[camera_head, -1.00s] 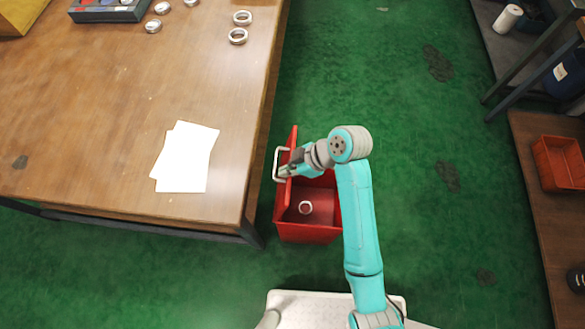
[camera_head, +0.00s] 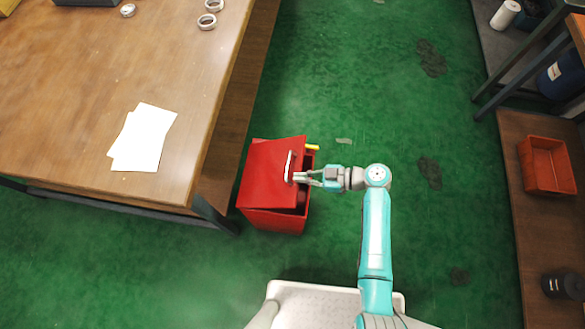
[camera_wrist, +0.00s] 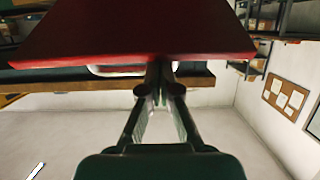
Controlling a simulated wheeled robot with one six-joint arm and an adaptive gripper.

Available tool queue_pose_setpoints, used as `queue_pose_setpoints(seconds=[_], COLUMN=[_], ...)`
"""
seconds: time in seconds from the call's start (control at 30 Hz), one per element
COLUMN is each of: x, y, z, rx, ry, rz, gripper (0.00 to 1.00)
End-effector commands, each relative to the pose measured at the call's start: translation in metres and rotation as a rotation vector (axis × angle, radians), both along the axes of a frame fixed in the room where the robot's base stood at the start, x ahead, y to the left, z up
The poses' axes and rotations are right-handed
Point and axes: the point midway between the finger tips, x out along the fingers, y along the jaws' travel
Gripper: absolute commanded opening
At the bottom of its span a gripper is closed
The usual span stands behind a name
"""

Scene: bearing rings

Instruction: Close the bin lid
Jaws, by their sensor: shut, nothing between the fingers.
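The red bin (camera_head: 272,222) stands on the floor beside the wooden table. Its red lid (camera_head: 268,172) is swung most of the way over the opening but stays tilted, with a gap along its right side. A pale handle (camera_head: 290,164) sits near the lid's right edge. My gripper (camera_head: 299,178) is shut and empty, its fingertips at the handle and lid edge. In the wrist view the lid (camera_wrist: 140,35) fills the top, with the handle (camera_wrist: 115,70) below its edge and my fingertips (camera_wrist: 160,74) close by. The bin's inside is mostly hidden.
The wooden table (camera_head: 95,90) is close to the bin's left, carrying white sheets (camera_head: 143,138) and metal rings (camera_head: 207,21). A shelf with an orange bin (camera_head: 546,165) stands at the right. Green floor between is open.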

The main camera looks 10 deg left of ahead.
Motion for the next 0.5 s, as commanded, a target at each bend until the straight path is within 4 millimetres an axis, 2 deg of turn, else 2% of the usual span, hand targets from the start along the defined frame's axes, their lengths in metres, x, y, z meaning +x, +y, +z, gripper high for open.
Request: queue_pose_setpoints(seconds=[0.3, 0.5], x=[0.000, -0.001], y=[-0.029, -0.038], z=[-0.061, -0.089], rx=[-0.004, -0.004], ry=[0.003, 0.001], rz=[-0.001, 0.001], gripper=[0.00, 0.00])
